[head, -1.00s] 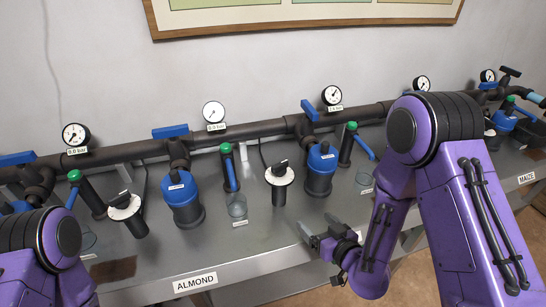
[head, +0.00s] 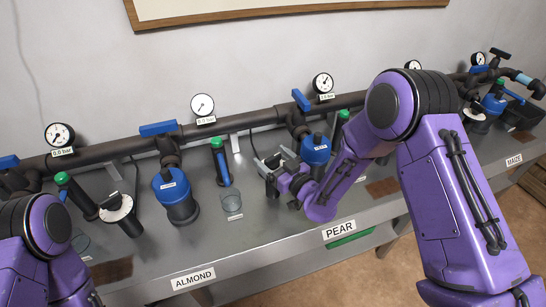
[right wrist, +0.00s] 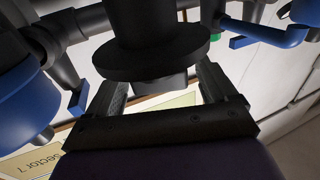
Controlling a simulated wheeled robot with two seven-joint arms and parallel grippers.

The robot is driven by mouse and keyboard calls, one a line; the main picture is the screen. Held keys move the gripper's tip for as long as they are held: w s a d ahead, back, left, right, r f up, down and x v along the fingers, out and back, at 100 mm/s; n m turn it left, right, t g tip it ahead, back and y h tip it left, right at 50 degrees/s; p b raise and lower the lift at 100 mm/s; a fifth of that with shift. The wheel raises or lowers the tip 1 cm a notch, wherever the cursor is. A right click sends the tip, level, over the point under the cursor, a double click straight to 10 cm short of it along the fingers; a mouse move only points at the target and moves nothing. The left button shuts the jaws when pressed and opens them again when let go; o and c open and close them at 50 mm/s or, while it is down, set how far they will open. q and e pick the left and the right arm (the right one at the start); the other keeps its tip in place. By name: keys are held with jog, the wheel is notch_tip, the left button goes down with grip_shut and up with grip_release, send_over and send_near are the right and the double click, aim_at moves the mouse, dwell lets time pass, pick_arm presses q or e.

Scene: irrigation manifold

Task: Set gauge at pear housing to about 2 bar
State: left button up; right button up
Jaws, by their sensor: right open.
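The pear housing (head: 316,150) is a blue-topped cylinder behind the PEAR sign (head: 338,231). A round white gauge (head: 323,83) hangs on the pipe above it; its small bar label is too blurred to read surely. My right gripper (head: 275,164) is open, just left of the housing, and hides the black-knobbed regulator there. In the right wrist view, a black round knob with a wide flange (right wrist: 155,50) sits between the open fingers (right wrist: 160,88), with no clear contact. My left arm shows at lower left; its gripper is out of view.
The blue almond housing (head: 175,195) and a green-capped tube (head: 220,160) stand to the left. A small glass cup (head: 231,200) is close by. Blue valve levers (head: 301,100) stick out from the dark pipe (head: 240,122). The bench front (head: 265,235) is clear.

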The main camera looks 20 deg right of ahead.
jog(key=c, duration=1)
jog(key=shift+o, duration=0.2)
jog(key=shift+w+f+n+y+b, duration=0.1)
jog(key=shift+f+n+y+b, duration=0.1)
jog(key=shift+n+y+b, duration=0.25)
jog(key=n+g+y+b, duration=0.3)
jog(key=y, duration=0.1)
jog(key=shift+d, duration=0.1)
jog(key=shift+r+n+g+y+b, duration=0.15)
jog(key=shift+n+g+y+b, duration=0.15)
jog(key=shift+n+g+y, duration=0.7)
jog(key=o, duration=1)
jog(key=shift+c, duration=0.2)
